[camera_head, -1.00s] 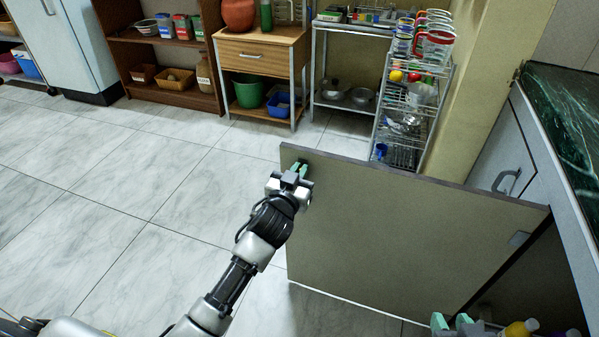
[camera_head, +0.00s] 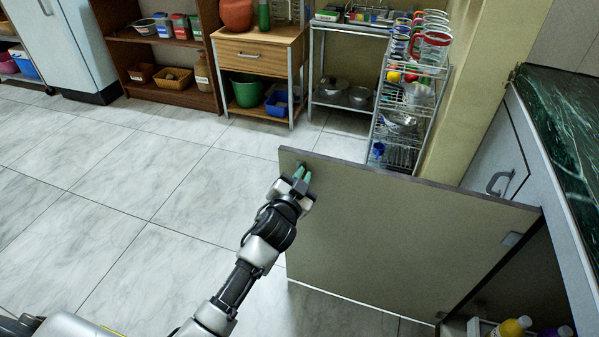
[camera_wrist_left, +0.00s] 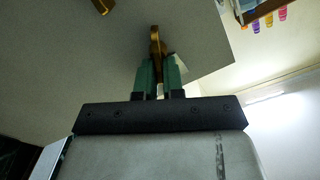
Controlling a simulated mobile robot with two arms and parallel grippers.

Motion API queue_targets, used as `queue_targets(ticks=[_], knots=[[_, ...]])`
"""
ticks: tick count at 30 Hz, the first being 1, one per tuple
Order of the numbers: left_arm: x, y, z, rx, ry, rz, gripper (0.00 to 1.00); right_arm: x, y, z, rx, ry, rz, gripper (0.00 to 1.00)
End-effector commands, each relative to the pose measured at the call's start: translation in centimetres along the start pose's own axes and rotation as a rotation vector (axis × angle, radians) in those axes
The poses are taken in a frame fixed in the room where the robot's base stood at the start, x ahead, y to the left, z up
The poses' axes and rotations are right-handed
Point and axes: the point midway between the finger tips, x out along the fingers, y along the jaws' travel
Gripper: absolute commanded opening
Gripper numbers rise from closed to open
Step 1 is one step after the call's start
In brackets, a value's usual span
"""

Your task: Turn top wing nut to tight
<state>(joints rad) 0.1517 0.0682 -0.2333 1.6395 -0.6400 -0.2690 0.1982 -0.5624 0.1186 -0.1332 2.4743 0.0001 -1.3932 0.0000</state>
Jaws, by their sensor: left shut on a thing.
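My left gripper (camera_head: 301,170) is at the upper left part of an open cabinet door (camera_head: 400,240), against the face turned towards me. In the left wrist view its green fingers (camera_wrist_left: 158,68) are shut on a slim brass-coloured fitting (camera_wrist_left: 156,40), which stands out in front of the grey panel (camera_wrist_left: 60,60). I cannot tell for sure that this fitting is the top wing nut. A second brass-coloured fitting (camera_wrist_left: 103,5) shows at the top edge, apart from the fingers. In the head view the gripper hides the held fitting. No water purifier is clearly seen. My right gripper is out of view.
A counter with a dark green top (camera_head: 565,130) stands on the right. A yellow-capped bottle (camera_head: 512,326) is inside the open cabinet below. A wire rack (camera_head: 405,110) with glasses stands behind the door. The tiled floor (camera_head: 120,190) on the left is clear.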

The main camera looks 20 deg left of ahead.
Motion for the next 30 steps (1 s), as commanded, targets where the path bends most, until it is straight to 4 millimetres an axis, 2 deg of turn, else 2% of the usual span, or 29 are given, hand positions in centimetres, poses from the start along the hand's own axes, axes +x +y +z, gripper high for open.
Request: queue_targets(ticks=[6,13,30], knots=[[0.0,0.4,0.0,0.207,-0.001,0.001,0.0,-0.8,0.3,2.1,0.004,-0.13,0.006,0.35],[0.0,0.9,0.1,0.426,0.0,0.001,0.0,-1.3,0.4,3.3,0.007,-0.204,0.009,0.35],[0.0,1.6,0.8,0.906,0.001,0.001,0.0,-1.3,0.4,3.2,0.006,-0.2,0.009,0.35]])
